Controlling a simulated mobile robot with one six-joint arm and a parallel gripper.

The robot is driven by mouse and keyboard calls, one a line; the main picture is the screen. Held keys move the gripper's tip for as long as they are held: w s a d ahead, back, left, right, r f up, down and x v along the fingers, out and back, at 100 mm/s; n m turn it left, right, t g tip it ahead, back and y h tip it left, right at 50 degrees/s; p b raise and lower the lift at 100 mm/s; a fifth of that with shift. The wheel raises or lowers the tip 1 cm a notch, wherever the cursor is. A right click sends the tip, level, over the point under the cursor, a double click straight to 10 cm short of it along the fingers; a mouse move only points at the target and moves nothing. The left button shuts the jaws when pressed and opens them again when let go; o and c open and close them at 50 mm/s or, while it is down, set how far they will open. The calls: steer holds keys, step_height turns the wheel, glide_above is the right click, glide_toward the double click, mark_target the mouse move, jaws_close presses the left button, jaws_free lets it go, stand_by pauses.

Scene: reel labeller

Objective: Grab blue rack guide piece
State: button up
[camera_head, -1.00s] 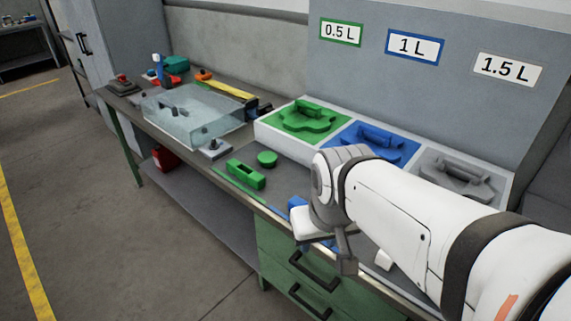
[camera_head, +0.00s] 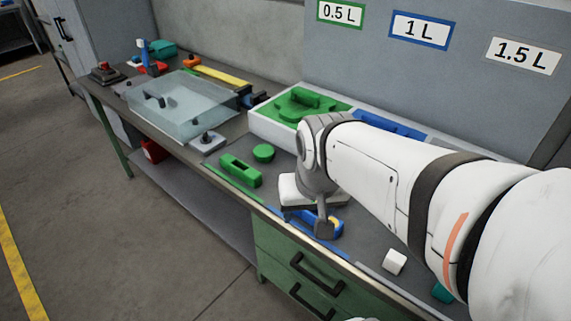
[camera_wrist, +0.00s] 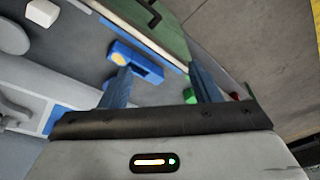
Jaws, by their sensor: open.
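A blue guide piece (camera_head: 325,225) with a yellow-orange round part lies on the bench near its front edge, partly hidden by my gripper in the head view. In the wrist view the blue piece (camera_wrist: 135,62) lies beyond the tip of the left finger, its yellow end to the left. My gripper (camera_wrist: 162,78) is open, with nothing between its two fingers. The blue piece is not between the fingers. In the head view my gripper (camera_head: 318,215) points down just over the piece; whether it touches cannot be told.
A green piece (camera_head: 241,170) and a round green part (camera_head: 263,152) lie left of my gripper. A white block (camera_head: 395,261) lies to the right. The tray with green and blue nests (camera_head: 262,128) stands behind. Drawer handles (camera_head: 317,272) stick out in front.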

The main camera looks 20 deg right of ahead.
steer(key=shift+o, duration=0.4)
steer(key=w+d+f+m+g+b, duration=0.1)
steer(key=w+d+f+m, duration=0.3)
steer(key=w+m, duration=0.4)
steer(key=f+m+b, duration=0.1)
steer(key=m, duration=0.4)
steer(key=shift+f+m, duration=0.15)
steer(key=shift+m, duration=0.25)
steer(key=m+g+b, duration=0.2)
steer(key=m, duration=1.1)
glide_toward(315, 212)
steer(key=shift+s+a+f, duration=0.1)
steer(key=shift+s+a, duration=0.05)
steer(key=shift+s, duration=0.25)
steer(key=shift+s+a+f, duration=0.15)
steer(key=shift+s, duration=0.3)
steer(key=shift+w+d+f, duration=0.1)
steer(key=shift+f, duration=0.15)
steer(key=shift+f+m, duration=0.3)
steer(key=shift+f, duration=0.05)
step_height(315, 212, down, 7)
steer(key=shift+r, duration=0.1)
steer(key=shift+c, duration=0.2)
steer(key=c, duration=1.2)
steer(key=shift+o, duration=0.2)
